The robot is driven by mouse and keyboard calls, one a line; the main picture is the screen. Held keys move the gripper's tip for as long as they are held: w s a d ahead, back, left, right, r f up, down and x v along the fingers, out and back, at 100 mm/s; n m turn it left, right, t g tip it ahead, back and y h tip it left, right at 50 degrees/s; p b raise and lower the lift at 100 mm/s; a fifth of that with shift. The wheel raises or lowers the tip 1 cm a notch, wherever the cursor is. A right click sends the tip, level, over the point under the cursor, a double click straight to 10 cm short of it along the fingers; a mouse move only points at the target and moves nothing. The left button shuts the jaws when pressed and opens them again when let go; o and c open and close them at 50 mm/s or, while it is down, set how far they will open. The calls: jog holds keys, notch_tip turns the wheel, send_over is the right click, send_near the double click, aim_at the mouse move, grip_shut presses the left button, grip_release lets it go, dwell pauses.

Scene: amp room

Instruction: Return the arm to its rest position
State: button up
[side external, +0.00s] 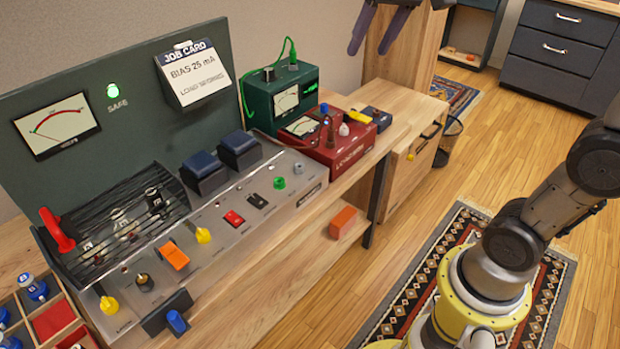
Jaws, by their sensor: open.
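My gripper (377,32) shows at the top edge of the side external view, with two dark fingers pointing down and spread apart. It is open, and nothing shows between the fingers. It hangs above the far end of the workbench, beyond the green meter box (283,97) and well clear of it. The wrist and most of the arm above it are cut off by the top of the frame. My base and lower arm stand at the right on the patterned rug (397,310).
The amp console (232,215) fills the bench, with knobs, switches and a job card (195,72). A red box (338,147) stands beside the green box. An orange block (343,222) sits on the lower shelf. A waste basket (447,141) stands by a wooden cabinet. Open floor lies at right.

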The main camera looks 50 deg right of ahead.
jog(key=s+a+f+n, duration=0.2)
jog(key=s+f, duration=0.4)
jog(key=s, duration=0.2)
jog(key=s+a+f+n+t, duration=0.1)
jog(key=s+a+f+n, duration=0.1)
jog(key=s+f, duration=0.4)
jog(key=s+n, duration=0.1)
jog(key=s, duration=0.1)
jog(key=shift+s+a+f+y, duration=0.3)
jog(key=shift+s+f, duration=0.1)
dwell(0.7)
